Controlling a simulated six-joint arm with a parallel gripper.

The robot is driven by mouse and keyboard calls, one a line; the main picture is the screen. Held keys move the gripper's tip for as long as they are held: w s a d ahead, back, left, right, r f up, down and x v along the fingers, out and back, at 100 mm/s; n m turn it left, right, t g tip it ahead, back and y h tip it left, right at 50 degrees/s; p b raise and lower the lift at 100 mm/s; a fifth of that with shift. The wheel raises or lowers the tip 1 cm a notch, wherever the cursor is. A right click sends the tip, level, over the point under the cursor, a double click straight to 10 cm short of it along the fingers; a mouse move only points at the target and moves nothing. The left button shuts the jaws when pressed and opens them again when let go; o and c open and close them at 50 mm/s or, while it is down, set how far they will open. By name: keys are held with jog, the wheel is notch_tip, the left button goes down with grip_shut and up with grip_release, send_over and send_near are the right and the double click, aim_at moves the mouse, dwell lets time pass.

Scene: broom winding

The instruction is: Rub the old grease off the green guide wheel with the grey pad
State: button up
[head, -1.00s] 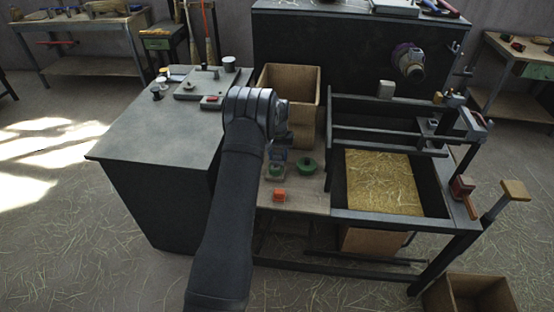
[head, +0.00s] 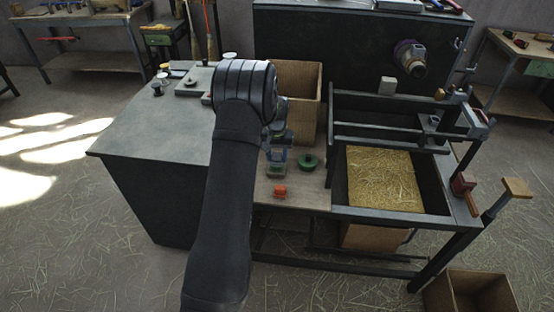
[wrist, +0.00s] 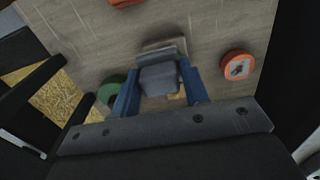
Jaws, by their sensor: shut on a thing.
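My gripper (wrist: 160,92) has blue fingers and is shut on the grey pad (wrist: 158,77), which sits between the fingertips in the wrist view. In the head view my gripper (head: 277,155) is low over the wooden board, left of the green guide wheel. The green guide wheel (head: 308,161) lies on the board and is apart from the pad. In the wrist view the wheel (wrist: 112,88) is partly hidden behind the left finger. I cannot tell whether the pad touches the board. Grease on the wheel is too small to make out.
An orange piece (head: 280,190) lies near the board's front edge. A round orange part (wrist: 237,65) shows on the other side of my gripper from the wheel. A tall wooden box (head: 308,95) stands behind, and a dark-framed straw tray (head: 385,180) is to the right.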

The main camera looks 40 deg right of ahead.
jog(key=shift+r, duration=2.5)
jog(key=w+a+r+n, duration=0.1)
jog(key=w+a+r, duration=0.3)
jog(key=a, duration=0.7)
jog(key=w+a+r+n, duration=0.1)
jog(key=w+a+n, duration=0.1)
jog(key=w+a, duration=0.6)
jog(key=a+r+n, duration=0.2)
jog(key=a+r, duration=0.1)
jog(key=a, duration=1.8)
jog(key=s+a+f+n, duration=0.2)
jog(key=s+a+f, duration=0.2)
jog(key=a, duration=0.3)
jog(key=s+f+n, duration=0.2)
jog(key=s+f, duration=0.3)
jog(key=f, duration=0.5)
jog(key=shift+s+a+f, duration=0.15)
jog(key=shift+f, duration=0.05)
